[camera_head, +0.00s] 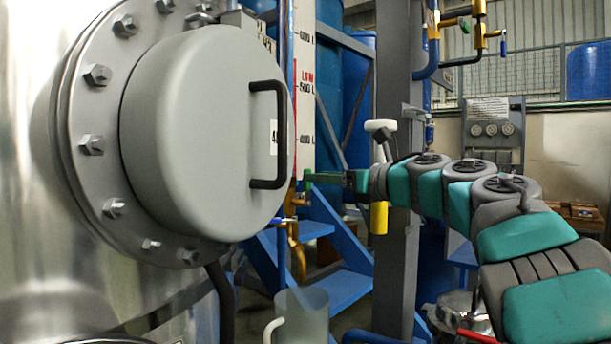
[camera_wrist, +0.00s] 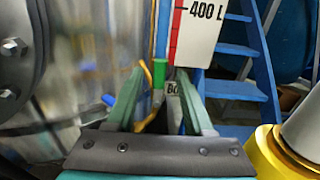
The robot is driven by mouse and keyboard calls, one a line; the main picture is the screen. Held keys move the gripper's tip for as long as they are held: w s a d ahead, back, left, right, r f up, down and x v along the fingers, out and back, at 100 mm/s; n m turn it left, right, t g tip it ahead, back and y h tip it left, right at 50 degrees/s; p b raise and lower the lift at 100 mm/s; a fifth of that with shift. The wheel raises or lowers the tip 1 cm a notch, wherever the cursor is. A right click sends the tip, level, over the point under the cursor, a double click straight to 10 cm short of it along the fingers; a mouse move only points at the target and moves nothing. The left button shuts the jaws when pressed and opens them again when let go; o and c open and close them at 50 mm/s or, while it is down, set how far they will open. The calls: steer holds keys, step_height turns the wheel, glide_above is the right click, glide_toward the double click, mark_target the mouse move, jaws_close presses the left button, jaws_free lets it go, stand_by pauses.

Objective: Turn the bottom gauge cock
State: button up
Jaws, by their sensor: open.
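My gripper (camera_wrist: 160,76) is open, its two green fingers apart in the wrist view. Between and beyond the fingertips are a small upright green piece (camera_wrist: 159,74), a yellow pipe (camera_wrist: 147,73) and a tag reading "BO" (camera_wrist: 172,88), partly hidden by the right finger. They seem to belong to the bottom gauge cock; I cannot tell whether a finger touches it. A blue lever end (camera_wrist: 108,100) shows left of the left finger. In the head view my gripper (camera_head: 309,178) is at the foot of the gauge board (camera_head: 304,105), near the yellow pipe (camera_head: 295,238).
A large steel vessel with a bolted grey cover (camera_head: 190,135) and black handle (camera_head: 283,135) stands close on the left. Blue steps (camera_head: 345,287) are behind the gauge. A grey column (camera_head: 395,270) stands behind my arm. A yellow cylinder (camera_head: 379,217) shows below my wrist.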

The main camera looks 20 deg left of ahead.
mark_target(307, 188)
steer(key=shift+p+x, duration=0.35)
steer(key=shift+x, duration=1.95)
jaws_close()
